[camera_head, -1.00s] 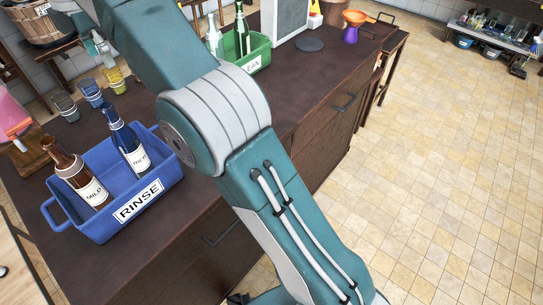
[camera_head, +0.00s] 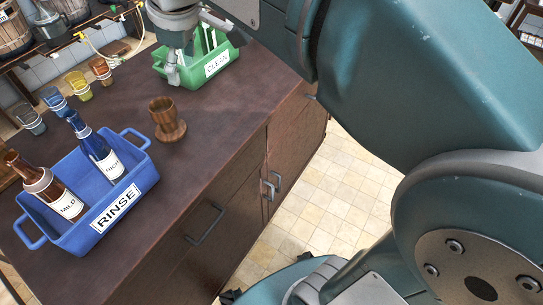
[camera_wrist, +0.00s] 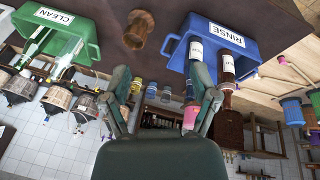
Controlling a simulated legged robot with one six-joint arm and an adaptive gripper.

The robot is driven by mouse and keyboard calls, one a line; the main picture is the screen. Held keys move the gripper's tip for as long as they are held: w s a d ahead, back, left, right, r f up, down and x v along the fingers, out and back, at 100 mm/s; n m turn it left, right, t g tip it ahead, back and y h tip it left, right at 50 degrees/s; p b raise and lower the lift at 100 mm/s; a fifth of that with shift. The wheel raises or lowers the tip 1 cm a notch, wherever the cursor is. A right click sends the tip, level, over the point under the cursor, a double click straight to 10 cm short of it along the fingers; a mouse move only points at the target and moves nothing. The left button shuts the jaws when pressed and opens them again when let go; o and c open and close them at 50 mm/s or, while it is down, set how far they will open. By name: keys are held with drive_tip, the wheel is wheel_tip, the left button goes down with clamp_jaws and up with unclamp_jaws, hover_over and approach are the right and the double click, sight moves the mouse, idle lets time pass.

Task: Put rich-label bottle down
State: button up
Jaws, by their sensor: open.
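The rich-label bottle (camera_head: 95,148) is blue with a white label. It leans in the blue RINSE basket (camera_head: 72,240), beside the brown MILD bottle (camera_head: 51,194). In the wrist view the blue bottle (camera_wrist: 196,62) and brown bottle (camera_wrist: 227,68) show in the blue basket (camera_wrist: 262,48) at the upper right. My gripper (camera_wrist: 162,88) is open, with nothing between its fingers. In the head view my gripper (camera_head: 180,65) appears by the green CLEAN basket (camera_head: 222,72), partly covering it. The gripper is apart from the rich-label bottle.
A wooden goblet (camera_head: 167,120) stands on the dark counter (camera_head: 205,118) between the baskets. The green basket holds bottles, partly hidden in the head view. Several coloured cups (camera_head: 77,86) line the counter's far edge. The counter's front right part is clear.

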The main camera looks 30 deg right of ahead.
drive_tip(key=s+d+f+m+t, duration=0.1)
drive_tip(key=s+d+f+m, duration=0.3)
drive_tip(key=s+f+m, duration=0.1)
drive_tip(key=s+d+f+m+t, duration=0.1)
drive_tip(key=s+d+f+m, duration=0.3)
drive_tip(key=s+f, duration=0.4)
drive_tip(key=shift+s+d+f+m+h, duration=0.35)
drive_tip(key=shift+s+m, duration=0.35)
drive_tip(key=shift+s, duration=0.4)
drive_tip(key=shift+a+r, duration=0.1)
